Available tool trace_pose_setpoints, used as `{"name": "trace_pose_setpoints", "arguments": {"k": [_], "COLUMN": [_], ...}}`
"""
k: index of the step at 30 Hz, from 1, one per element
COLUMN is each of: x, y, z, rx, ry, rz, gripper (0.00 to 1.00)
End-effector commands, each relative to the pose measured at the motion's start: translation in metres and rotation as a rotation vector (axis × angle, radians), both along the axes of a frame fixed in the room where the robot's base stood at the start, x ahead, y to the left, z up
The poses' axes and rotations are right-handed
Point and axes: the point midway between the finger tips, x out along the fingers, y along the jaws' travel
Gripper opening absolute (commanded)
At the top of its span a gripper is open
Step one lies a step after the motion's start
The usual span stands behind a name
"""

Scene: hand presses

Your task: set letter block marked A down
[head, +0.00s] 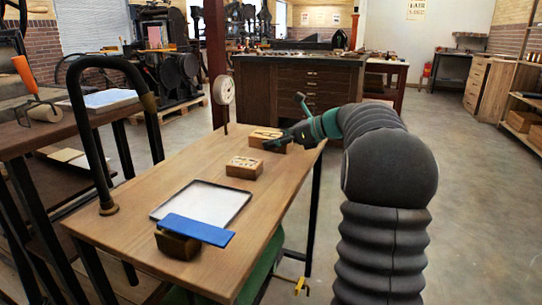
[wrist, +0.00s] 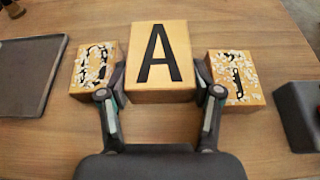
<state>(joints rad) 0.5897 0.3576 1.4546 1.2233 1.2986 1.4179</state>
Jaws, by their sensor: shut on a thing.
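The letter block marked A (wrist: 160,62) is a light wooden block with a large black A on its top face. In the wrist view it is between the two fingers of my gripper (wrist: 161,72), which is shut on its sides. The letter is upright in that view. The block looks larger than its neighbours; I cannot tell whether its underside touches the table. In the head view my gripper (head: 283,141) is over the far part of the wooden table (head: 140,224), at a wooden block (head: 266,141) that it partly covers.
A white-speckled letter block (wrist: 95,68) is close on the left and another (wrist: 236,78) close on the right. A dark-rimmed tray (head: 205,199) and a blue bar (head: 195,229) on a dark block are nearer. A dark object (wrist: 300,115) stands at the right edge.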

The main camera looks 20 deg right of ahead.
Motion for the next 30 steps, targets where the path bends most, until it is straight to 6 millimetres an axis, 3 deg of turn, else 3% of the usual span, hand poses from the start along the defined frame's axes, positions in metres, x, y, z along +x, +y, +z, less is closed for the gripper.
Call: {"name": "trace_pose_setpoints", "arguments": {"k": [8,16,28,29,30], "x": [0.011,0.011,0.011,0.011,0.011], "y": [0.008,0.008,0.008,0.008,0.008], "z": [-0.013,-0.046,-0.051,-0.051,-0.051], "rx": [0.001,0.0,0.0,0.0,0.0], "ry": [-0.001,0.0,-0.001,0.0,0.0], "rz": [0.0,-0.001,-0.001,-0.001,-0.001], "gripper": [0.19,0.19,0.19,0.69,0.79]}}
